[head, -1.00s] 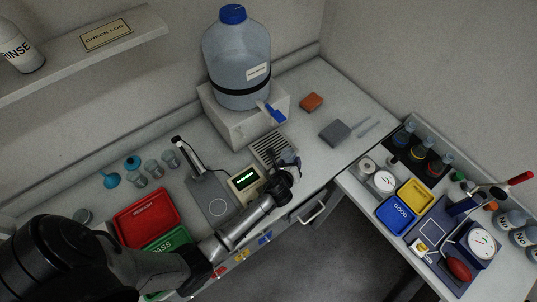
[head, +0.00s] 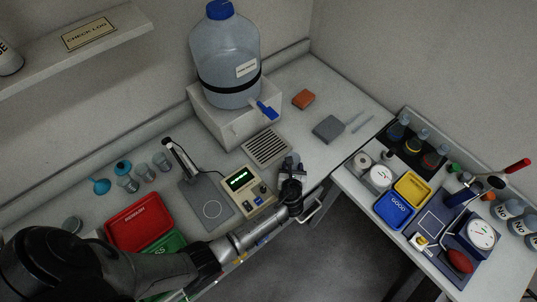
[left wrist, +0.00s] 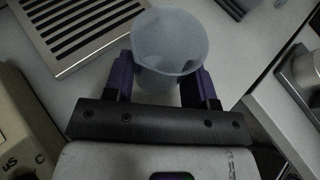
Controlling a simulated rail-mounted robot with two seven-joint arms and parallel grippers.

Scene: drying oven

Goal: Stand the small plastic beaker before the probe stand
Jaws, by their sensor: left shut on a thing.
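My left gripper (head: 290,169) is shut on a small translucent plastic beaker (left wrist: 170,40). In the left wrist view the beaker is upright between the two purple-padded fingers, its open mouth facing up. In the head view they are near the bench's front edge, right of the meter. I cannot tell whether the beaker touches the bench. The probe stand (head: 175,153) stands left of the meter, its upright at the back of a grey base plate (head: 191,192) with a ring marking (head: 211,209). The area around the ring is clear. My right gripper is not in view.
The beige meter (head: 240,179) stands between the base plate and my gripper. A slotted grille (head: 267,147) lies behind. A red tray (head: 138,219) and a green tray (head: 166,243) are left of the plate.

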